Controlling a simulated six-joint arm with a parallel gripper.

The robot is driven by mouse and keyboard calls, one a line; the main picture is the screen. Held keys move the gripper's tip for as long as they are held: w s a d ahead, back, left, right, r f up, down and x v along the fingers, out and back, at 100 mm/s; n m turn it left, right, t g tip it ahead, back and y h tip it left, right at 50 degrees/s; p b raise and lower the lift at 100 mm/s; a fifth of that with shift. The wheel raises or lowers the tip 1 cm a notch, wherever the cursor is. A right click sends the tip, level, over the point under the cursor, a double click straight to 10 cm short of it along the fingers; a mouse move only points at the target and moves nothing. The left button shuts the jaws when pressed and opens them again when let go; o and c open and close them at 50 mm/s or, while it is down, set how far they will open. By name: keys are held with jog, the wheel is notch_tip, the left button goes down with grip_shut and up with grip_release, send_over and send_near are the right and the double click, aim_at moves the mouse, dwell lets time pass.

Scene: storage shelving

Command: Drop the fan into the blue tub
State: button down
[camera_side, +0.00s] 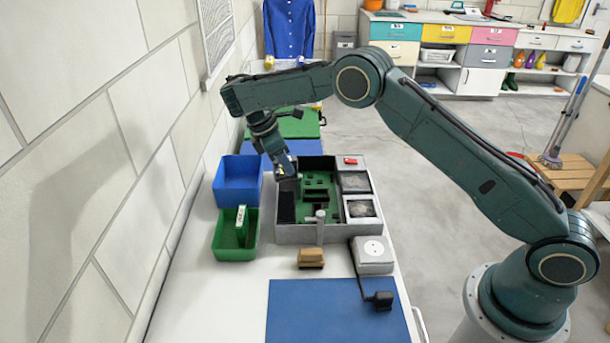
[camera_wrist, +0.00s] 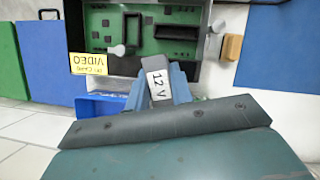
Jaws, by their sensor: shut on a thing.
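My gripper (camera_side: 289,178) is at the left wall of an open grey case (camera_side: 300,234) with a green circuit board inside. In the wrist view, it (camera_wrist: 166,95) is shut on a light grey piece labelled "12 V" (camera_wrist: 158,84). The jaws cover part of the piece, so I cannot tell whether it is the fan. Two square, fan-like modules (camera_side: 355,182) sit along the case's right side. The blue tub (camera_side: 238,181) stands left of the gripper and case; it shows partly in the wrist view (camera_wrist: 108,105). No contents show in it.
A green tub (camera_side: 235,244) in front of the blue tub holds an upright green-and-white part. A tan brush (camera_side: 311,258), a white box (camera_side: 373,254) and a black plug (camera_side: 380,299) lie in front of the case.

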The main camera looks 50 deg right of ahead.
jog(key=w+a+r+n+t+y, duration=0.25)
jog(key=w+n+t, duration=0.35)
jog(key=w+n, duration=1.05)
notch_tip(320, 180, down, 7)
jog(key=s+n, duration=0.2)
jog(key=shift+s+a+f+n, duration=0.15)
jog(key=shift+s+a+n, duration=0.05)
jog(key=shift+n, duration=0.15)
jog(key=shift+f, duration=0.6)
jog(key=c, duration=1.2)
grip_release()
jog(key=shift+c, duration=0.2)
jog(key=shift+r, duration=0.1)
